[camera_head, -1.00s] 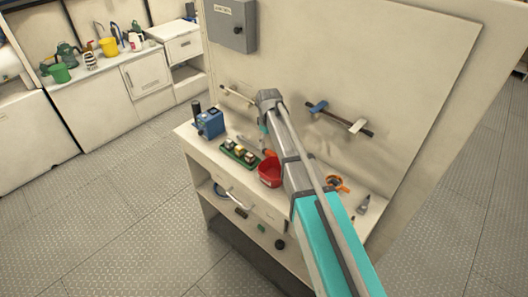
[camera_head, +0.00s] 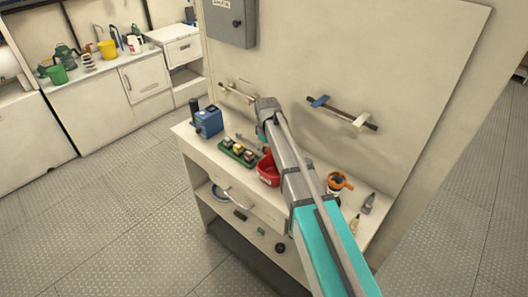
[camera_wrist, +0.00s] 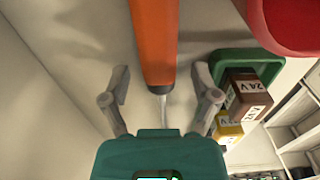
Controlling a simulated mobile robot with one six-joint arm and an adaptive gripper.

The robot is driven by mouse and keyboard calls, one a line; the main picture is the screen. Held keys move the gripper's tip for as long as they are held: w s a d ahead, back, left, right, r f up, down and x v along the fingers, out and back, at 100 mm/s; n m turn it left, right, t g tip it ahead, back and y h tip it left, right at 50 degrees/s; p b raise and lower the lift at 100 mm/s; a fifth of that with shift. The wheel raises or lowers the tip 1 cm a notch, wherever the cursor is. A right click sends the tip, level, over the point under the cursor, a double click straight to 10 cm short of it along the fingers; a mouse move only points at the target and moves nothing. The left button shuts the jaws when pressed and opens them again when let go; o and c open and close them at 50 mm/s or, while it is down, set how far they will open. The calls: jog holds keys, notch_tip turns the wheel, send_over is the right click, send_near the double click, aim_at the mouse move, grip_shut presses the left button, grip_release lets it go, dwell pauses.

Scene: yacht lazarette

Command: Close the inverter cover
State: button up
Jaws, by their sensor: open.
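A grey box with a small label and a dark knob (camera_head: 232,20) hangs on the wall panel above the bench. Its front looks shut, its top is cut off, and I cannot read the label or tell if it is the inverter. My gripper (camera_wrist: 160,78) is open over the bench, well below the box. Its fingers stand either side of an orange-handled screwdriver (camera_wrist: 155,35), apparently not touching it. My arm hides most of the gripper in the head view. No cover standing open is clearly visible.
Bars on holders (camera_head: 343,112) project from the wall. The floor at left (camera_head: 110,220) is clear.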

jog(key=shift+c, duration=0.3)
grip_shut()
dwell(0.4)
